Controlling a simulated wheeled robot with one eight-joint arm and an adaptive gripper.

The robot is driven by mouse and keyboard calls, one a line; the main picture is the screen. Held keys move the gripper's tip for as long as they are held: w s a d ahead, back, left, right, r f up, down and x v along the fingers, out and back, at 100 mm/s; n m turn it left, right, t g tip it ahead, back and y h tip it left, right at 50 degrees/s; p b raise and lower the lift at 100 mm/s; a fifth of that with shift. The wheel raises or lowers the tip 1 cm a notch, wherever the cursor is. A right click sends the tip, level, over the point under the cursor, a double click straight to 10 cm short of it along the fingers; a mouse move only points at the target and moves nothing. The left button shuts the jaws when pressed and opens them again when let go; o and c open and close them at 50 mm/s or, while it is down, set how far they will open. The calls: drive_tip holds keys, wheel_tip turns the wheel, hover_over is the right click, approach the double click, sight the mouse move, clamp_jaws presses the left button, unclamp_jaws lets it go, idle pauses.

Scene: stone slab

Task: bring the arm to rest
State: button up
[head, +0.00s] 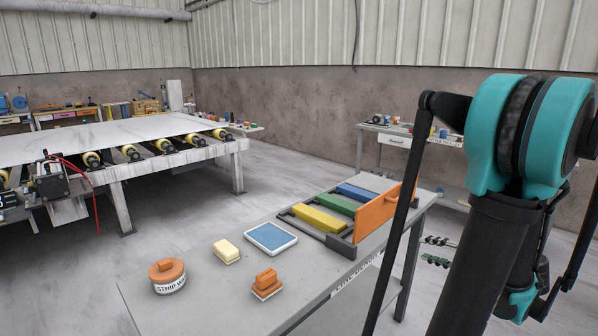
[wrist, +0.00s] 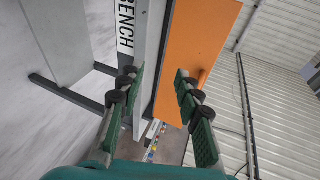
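My gripper (head: 438,251) shows in the head view just past the right end of the grey bench (head: 215,295), partly behind my arm. Its two dark green finger pads are apart, with nothing between them. In the wrist view my gripper (wrist: 157,90) is also open and empty, with one finger on each side. Beyond the fingers are the bench's lettered edge (wrist: 126,30) and an orange panel (wrist: 195,50). I see no contact between fingers and bench. My arm fills the right of the head view.
On the bench are a rack (head: 349,243) with yellow, green and blue bars, the orange panel (head: 375,218), a blue-topped slab (head: 271,238), a pale yellow block (head: 227,251), an orange-handled block (head: 266,283) and a lidded tub (head: 168,276). A stone slab table (head: 120,132) stands behind left.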

drive_tip(key=s+a+f+n+g+h, duration=0.1)
drive_tip(key=a+f+n+g, duration=0.2)
drive_tip(key=a, duration=0.4)
drive_tip(key=s+a+f+n+g+h, duration=0.1)
drive_tip(key=s+a+f+g, duration=0.15)
drive_tip(key=a+f, duration=0.35)
drive_tip(key=s+a+f+n+g+h, duration=0.2)
drive_tip(key=s+a+f+n+h, duration=0.1)
drive_tip(key=s+a+n+h, duration=0.2)
drive_tip(key=s+n, duration=0.2)
drive_tip(key=shift+s+a+f+n+h, duration=0.2)
drive_tip(key=shift+f+n+h, duration=0.1)
